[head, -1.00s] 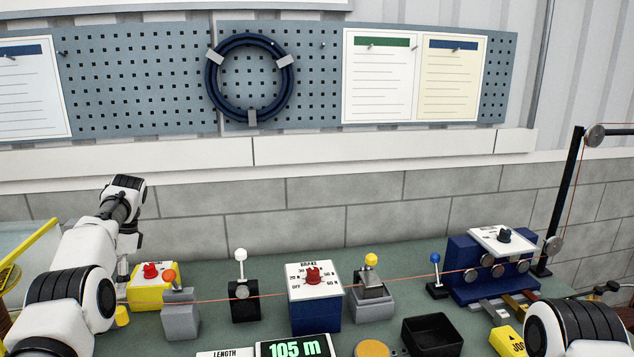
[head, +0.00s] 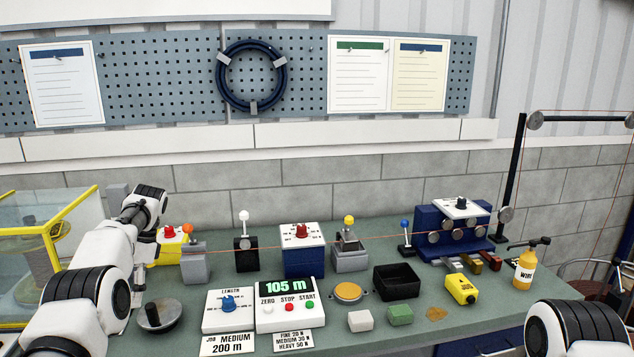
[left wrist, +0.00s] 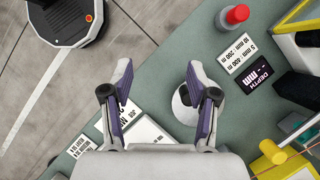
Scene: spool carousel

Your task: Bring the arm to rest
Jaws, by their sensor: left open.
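My left arm comes in from the left in the head view, and its wrist (head: 150,200) is over the left end of the green bench. My left gripper hangs below it, mostly hidden by the arm. In the left wrist view my left gripper (left wrist: 158,78) has its two fingers spread with nothing held between them. A round grey-and-white piece (left wrist: 184,106) shows below, partly behind the right-hand finger. Of my right arm only a white and black link (head: 575,330) shows at the lower right; its gripper is out of view.
The bench bears a length box (head: 229,310), a counter reading 105 m (head: 290,288), a brake box (head: 302,262), several levers and a black tray (head: 396,284). A yellow-framed clear guard (head: 45,235) stands at left. A red wire runs across. A red-topped cylinder (left wrist: 235,17) is near the bench edge.

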